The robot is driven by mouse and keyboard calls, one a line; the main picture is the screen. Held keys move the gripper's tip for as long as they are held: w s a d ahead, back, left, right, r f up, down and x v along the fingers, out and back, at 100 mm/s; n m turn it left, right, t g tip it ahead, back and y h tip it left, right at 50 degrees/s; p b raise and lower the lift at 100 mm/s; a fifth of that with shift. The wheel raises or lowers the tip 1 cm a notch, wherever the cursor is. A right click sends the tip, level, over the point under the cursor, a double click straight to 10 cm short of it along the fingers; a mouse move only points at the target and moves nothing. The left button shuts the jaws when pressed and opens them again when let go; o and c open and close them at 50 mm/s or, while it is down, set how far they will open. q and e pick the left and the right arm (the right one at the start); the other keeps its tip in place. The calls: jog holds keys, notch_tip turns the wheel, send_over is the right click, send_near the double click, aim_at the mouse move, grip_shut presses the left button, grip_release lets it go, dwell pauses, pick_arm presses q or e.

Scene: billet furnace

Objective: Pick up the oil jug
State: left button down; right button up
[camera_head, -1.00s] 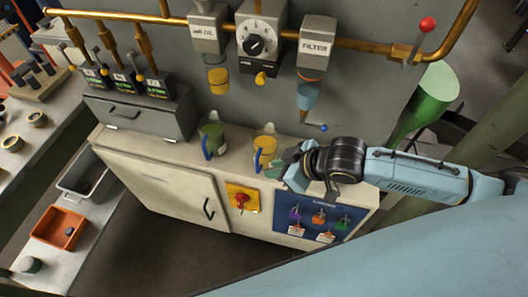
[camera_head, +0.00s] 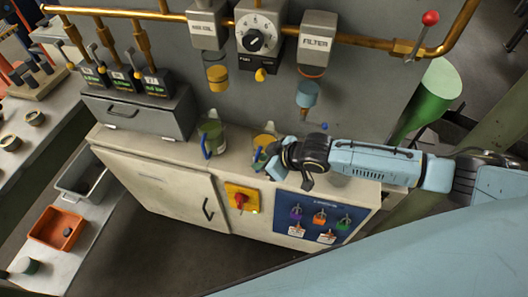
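Two clear jugs with blue handles stand upright on the beige cabinet top. One holds green liquid (camera_head: 211,133). The other holds yellow liquid (camera_head: 262,144) and stands to its right. I see no readable label on either, so I cannot tell which is the oil jug. My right gripper (camera_head: 279,168) is at the right front side of the yellow jug, close to its blue handle, and covers part of the jug. Its fingertips are small and partly hidden, so I cannot tell whether they touch or grip the jug. My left gripper is not in view.
The beige cabinet (camera_head: 170,190) has a red knob on a yellow plate (camera_head: 241,198) and a blue padlock panel (camera_head: 318,222). A filter unit (camera_head: 317,40) hangs above the top. A grey box (camera_head: 140,112) with levers stands left. A green funnel-like vessel (camera_head: 428,100) is at right.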

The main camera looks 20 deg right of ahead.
aim_at(257, 172)
jog(key=shift+x, duration=1.55)
jog(key=shift+c, duration=0.2)
grip_shut()
